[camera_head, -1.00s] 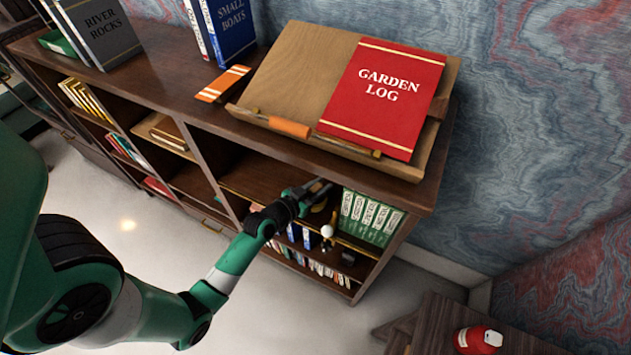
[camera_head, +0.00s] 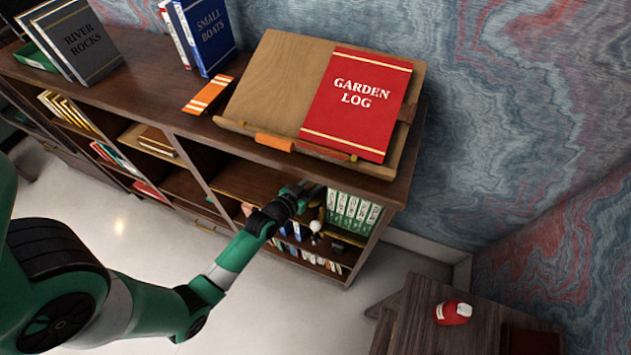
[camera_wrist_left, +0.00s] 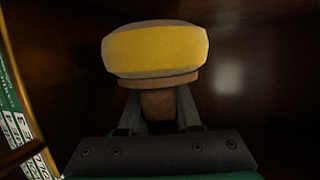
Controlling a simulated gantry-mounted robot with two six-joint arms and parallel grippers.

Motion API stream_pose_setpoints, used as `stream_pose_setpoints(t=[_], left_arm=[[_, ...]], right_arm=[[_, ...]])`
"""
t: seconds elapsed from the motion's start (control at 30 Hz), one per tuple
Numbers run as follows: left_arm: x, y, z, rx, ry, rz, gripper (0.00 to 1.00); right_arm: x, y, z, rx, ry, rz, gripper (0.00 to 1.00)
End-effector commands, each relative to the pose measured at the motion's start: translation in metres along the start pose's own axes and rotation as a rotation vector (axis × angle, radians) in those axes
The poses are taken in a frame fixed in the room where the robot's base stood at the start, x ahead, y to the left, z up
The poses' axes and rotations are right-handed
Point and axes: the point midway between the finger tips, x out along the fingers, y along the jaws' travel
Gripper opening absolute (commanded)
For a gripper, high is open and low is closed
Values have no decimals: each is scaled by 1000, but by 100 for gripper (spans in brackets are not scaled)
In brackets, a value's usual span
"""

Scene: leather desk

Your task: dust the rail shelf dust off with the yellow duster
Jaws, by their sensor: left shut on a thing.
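My left gripper (camera_head: 308,192) reaches into the right-hand upper compartment of the bookcase (camera_head: 178,119), under its top board. In the left wrist view, the gripper (camera_wrist_left: 158,112) is shut on the brown handle of the yellow duster (camera_wrist_left: 155,51). The duster's yellow pad with pale edges faces a dark wooden surface. In the head view the duster is hidden by the arm and the top board. A pale patch (camera_wrist_left: 228,78) shows on the dark wood right of the duster; I cannot tell whether it is dust or a reflection. My right gripper is out of view.
Green-and-white books (camera_head: 352,212) stand close right of the gripper in the head view. A small white ball-topped object (camera_head: 315,226) is just below it. The red Garden Log (camera_head: 357,104) lies on a slanted wooden stand above.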

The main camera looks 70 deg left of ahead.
Motion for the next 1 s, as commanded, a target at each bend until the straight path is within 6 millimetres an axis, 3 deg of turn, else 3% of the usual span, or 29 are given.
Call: stream_pose_setpoints(t=[0.03, 0.17, 0.53, 0.8, 1.0], left_arm=[[-4, 0, -12, 0, 1, 0, 0], [-8, 0, -26, 0, 2, -1, 0], [-8, 0, -27, 0, 4, -1, 0], [-16, 0, -54, 0, 4, -1, 0], [-17, 0, -55, 0, 4, -1, 0]], right_arm=[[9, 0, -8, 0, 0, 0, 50], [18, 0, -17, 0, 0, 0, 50], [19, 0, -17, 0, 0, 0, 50], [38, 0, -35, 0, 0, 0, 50], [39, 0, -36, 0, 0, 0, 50]])
